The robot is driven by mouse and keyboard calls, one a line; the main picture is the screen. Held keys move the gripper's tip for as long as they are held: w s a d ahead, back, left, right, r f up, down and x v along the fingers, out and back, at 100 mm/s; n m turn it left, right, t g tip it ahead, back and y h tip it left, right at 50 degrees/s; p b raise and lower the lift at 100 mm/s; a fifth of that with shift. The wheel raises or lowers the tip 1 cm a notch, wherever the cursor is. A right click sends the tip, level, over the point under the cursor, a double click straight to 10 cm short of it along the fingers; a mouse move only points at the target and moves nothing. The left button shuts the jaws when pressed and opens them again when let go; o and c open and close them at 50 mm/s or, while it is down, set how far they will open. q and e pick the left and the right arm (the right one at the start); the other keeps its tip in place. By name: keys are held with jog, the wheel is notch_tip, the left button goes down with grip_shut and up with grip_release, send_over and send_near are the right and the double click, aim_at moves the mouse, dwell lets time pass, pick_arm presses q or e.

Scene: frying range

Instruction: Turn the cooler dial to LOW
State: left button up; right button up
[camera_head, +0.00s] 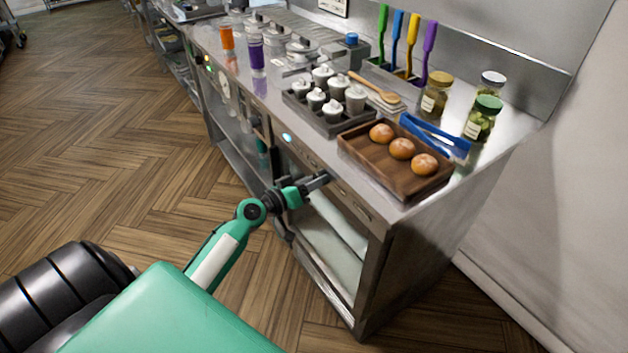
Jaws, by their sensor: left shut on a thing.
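The cooler (377,250) is the steel unit with an open or glazed front at the near end of the counter. Its control strip (352,198) runs along the top of the front. My left gripper (322,181) reaches in from the left and its fingertips meet this strip. It is shut on the cooler dial, which the fingers hide almost wholly. The dial's setting and any LOW mark cannot be read. My right gripper is not in view.
Above the gripper, a wooden tray (371,167) with three buns sits near the counter edge. The floor left of the counter is clear.

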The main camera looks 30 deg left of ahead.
pick_arm(q)
jog(key=shift+a+n+g+h+p, duration=0.2)
jog(key=shift+n+p, duration=0.45)
jog(key=shift+n, duration=1.5)
jog(key=shift+d+n+g+h+p, duration=0.1)
jog(key=shift+n+g+p, duration=0.35)
jog(key=shift+n, duration=1.7)
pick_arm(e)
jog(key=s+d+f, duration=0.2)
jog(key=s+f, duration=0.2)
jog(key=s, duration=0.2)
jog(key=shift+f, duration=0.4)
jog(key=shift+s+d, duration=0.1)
pick_arm(q)
jog(key=o, duration=1)
